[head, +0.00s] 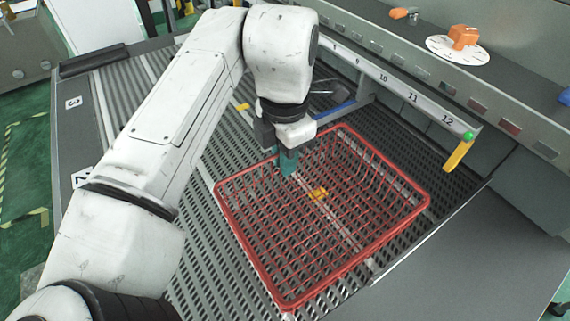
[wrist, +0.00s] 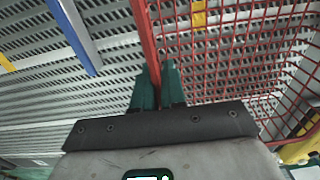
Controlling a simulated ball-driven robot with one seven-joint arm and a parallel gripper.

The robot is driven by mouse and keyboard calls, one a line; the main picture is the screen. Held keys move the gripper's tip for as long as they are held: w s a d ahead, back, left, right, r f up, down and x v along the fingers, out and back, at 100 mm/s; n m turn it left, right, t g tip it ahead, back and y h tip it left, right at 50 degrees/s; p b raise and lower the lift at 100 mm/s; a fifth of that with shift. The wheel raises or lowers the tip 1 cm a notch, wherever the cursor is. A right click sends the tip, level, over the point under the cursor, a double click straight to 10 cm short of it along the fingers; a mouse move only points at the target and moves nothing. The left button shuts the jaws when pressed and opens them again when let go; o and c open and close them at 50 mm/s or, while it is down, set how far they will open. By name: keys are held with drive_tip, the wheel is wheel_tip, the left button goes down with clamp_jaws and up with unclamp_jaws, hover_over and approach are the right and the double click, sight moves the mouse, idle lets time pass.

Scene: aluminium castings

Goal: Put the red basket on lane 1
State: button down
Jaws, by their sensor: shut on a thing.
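The red basket (head: 243,240), an open wire basket, is over the slotted grey deck (head: 205,265) right of my arm. My gripper (head: 288,165) is at its far rim, green fingers pointing down. In the wrist view the green fingers (wrist: 157,82) are shut on the red basket's rim bar (wrist: 143,30), with the mesh to the right. I cannot tell whether the basket's underside touches the deck. Lane plates "3" (head: 73,102) and "2" (head: 81,178) show at the left edge. No "1" plate is readable; my arm covers part of that edge.
A rail numbered up to 12 (head: 412,97) runs behind the basket. A yellow lever with a green knob (head: 458,154) hangs at its right end. A blue strip (head: 334,113) lies behind the basket. Bare deck shows at front left.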

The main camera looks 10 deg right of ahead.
idle(0.3)
drive_tip(key=c, duration=1.2)
unclamp_jaws()
wheel_tip(320, 180, up, 11)
drive_tip(key=p, duration=0.6)
drive_tip(key=shift+p, duration=0.35)
drive_tip(key=shift+r, duration=0.6)
